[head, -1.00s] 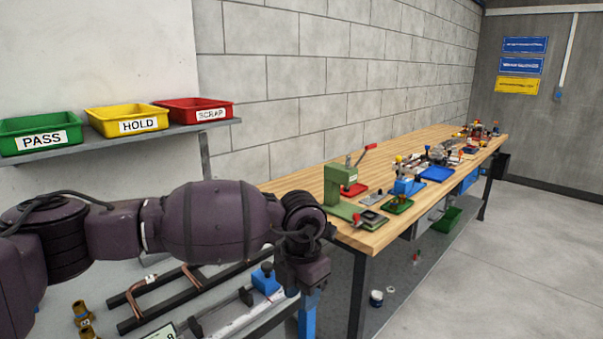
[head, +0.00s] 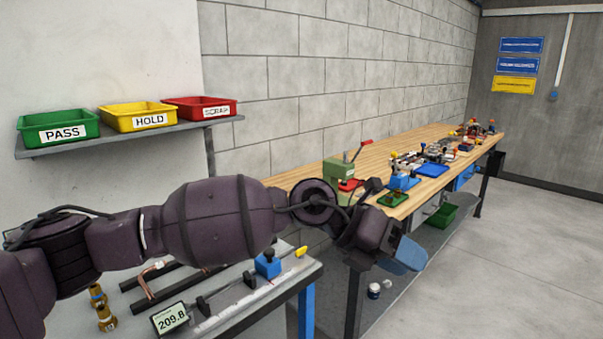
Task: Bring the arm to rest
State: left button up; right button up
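My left arm comes in from the left and reaches across the front of the view. My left gripper (head: 408,252) is at its end, over the gap by the near end of the wooden bench. Its blue finger part points down and to the right. I cannot tell whether the fingers are apart. Nothing shows held in it. My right gripper is not in view.
Below my arm is a grey table (head: 230,322) with a readout (head: 170,319), brass fittings (head: 105,316) and a blue clamp (head: 268,264). A wooden bench (head: 300,178) with a green press (head: 338,171) stands behind. Green, yellow and red bins sit on a shelf (head: 125,138). Floor at right is clear.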

pick_arm(q)
notch_tip(320, 180, up, 6)
jog(key=n+t+h, duration=0.2)
jog(key=n+h, duration=0.4)
jog(key=h, duration=0.2)
jog(key=w+a+n+t+h, duration=0.1)
jog(key=w+a+n+t, duration=0.45)
jog(key=n+t, duration=0.4)
jog(key=w+a+f+n+t+y, duration=0.3)
jog(key=a+f+n+t+y, duration=0.7)
jog(key=a+f+n, duration=0.7)
jog(key=s+a+f+n+g+y, duration=0.2)
jog(key=s+a+f+n+y, duration=0.25)
jog(key=a+f, duration=0.3)
jog(key=s+a+f+n+g+y, duration=0.1)
jog(key=s+a+f+n+y, duration=0.4)
jog(key=f, duration=0.4)
jog(key=s+a+f+n+g+y, duration=0.1)
jog(key=s+a+f, duration=0.3)
jog(key=s, duration=0.5)
jog(key=s+a+f+n+g, duration=0.2)
jog(key=s+a+f+g, duration=0.1)
jog(key=s+f, duration=0.6)
jog(key=shift+a+f+y, duration=0.2)
jog(key=shift+a+y, duration=0.15)
jog(key=shift+a, duration=0.2)
